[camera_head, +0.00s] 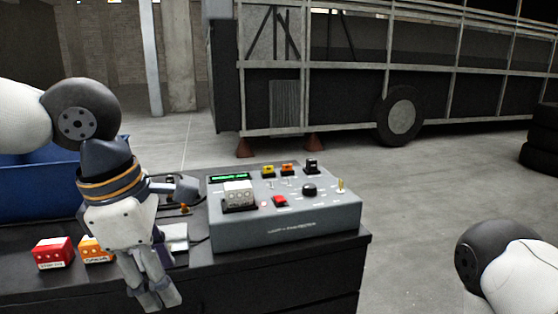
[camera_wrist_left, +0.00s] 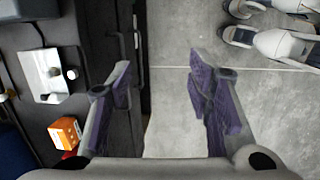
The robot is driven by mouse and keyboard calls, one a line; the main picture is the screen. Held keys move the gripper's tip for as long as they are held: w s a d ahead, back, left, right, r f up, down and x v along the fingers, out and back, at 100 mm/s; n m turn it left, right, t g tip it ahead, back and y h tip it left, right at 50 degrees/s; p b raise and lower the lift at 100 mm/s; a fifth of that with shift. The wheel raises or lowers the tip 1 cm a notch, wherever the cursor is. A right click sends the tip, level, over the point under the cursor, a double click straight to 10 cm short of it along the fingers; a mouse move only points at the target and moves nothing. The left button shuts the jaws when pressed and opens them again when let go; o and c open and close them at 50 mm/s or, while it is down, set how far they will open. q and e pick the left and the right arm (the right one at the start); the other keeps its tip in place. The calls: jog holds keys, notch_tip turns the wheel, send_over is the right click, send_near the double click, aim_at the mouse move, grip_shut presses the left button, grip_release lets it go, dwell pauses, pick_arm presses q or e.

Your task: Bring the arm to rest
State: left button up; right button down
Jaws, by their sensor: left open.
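My left gripper (camera_head: 158,296) hangs pointing down at the front edge of the dark cabinet, left of the grey console. In the left wrist view its two purple-padded fingers (camera_wrist_left: 160,82) stand wide apart with nothing between them. Below the gap show the cabinet's front edge and bare floor. My right arm shows only as a black joint and white link at the lower right of the head view; its gripper is out of sight.
A grey console (camera_head: 285,228) with switches stands on the dark cabinet (camera_head: 335,262). A red block (camera_head: 54,253) and an orange block (camera_head: 95,249) lie left of my gripper; the orange one also shows in the wrist view (camera_wrist_left: 66,132). A blue bin (camera_head: 40,190) stands behind.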

pick_arm(q)
jog(key=w+a+f+m+t+y, duration=0.1)
jog(key=a+f+m+y, duration=0.15)
jog(key=f, duration=0.85)
jog(key=a+f+m+y, duration=0.2)
jog(key=a+f+m, duration=0.15)
jog(key=f, duration=0.85)
jog(key=s+f+m+g+h, duration=0.1)
jog(key=s+f+m, duration=0.3)
jog(key=s, duration=0.4)
jog(key=s+f+m+g+h, duration=0.1)
jog(key=s+f+m, duration=0.3)
jog(key=s, duration=0.5)
jog(key=s+f+m+g+h, duration=0.1)
jog(key=s+f+m, duration=0.3)
jog(key=s, duration=0.5)
jog(key=shift+s+a+f+m+g, duration=0.25)
jog(key=shift+m+g, duration=0.45)
jog(key=shift+m, duration=0.5)
pick_arm(e)
jog(key=shift+w+f, duration=0.1)
jog(key=shift+w, duration=0.7)
